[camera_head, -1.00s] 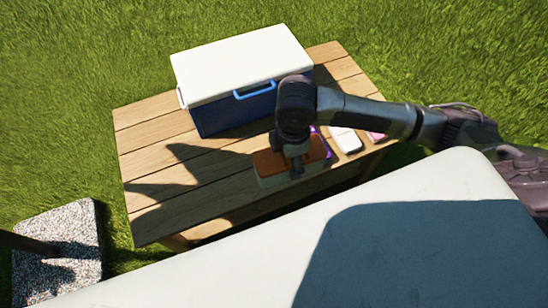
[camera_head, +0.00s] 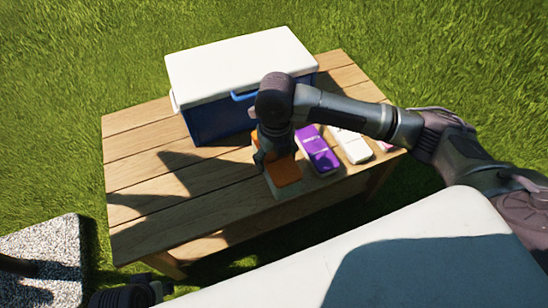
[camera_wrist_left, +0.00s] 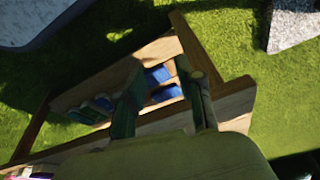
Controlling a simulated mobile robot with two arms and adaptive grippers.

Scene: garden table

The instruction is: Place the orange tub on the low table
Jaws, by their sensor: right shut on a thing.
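The orange tub (camera_head: 285,175) has an orange lid and a pale body. It is at the low table (camera_head: 160,195), left of a purple tub, with its long side roughly in line with that tub. My right gripper (camera_head: 268,160) points down over it and is shut on it, hiding part of the lid. I cannot tell whether its base touches the planks. Part of my left arm shows at the bottom left in the head view. In the left wrist view my left gripper (camera_wrist_left: 162,100) has its fingers apart, with nothing between them.
A blue cooler with a white lid (camera_head: 240,75) stands at the table's back. The purple tub (camera_head: 318,148), a white tub (camera_head: 350,145) and a pink item (camera_head: 384,146) sit on the right. The table's front left is bare. A pale surface (camera_head: 420,240) lies in front.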

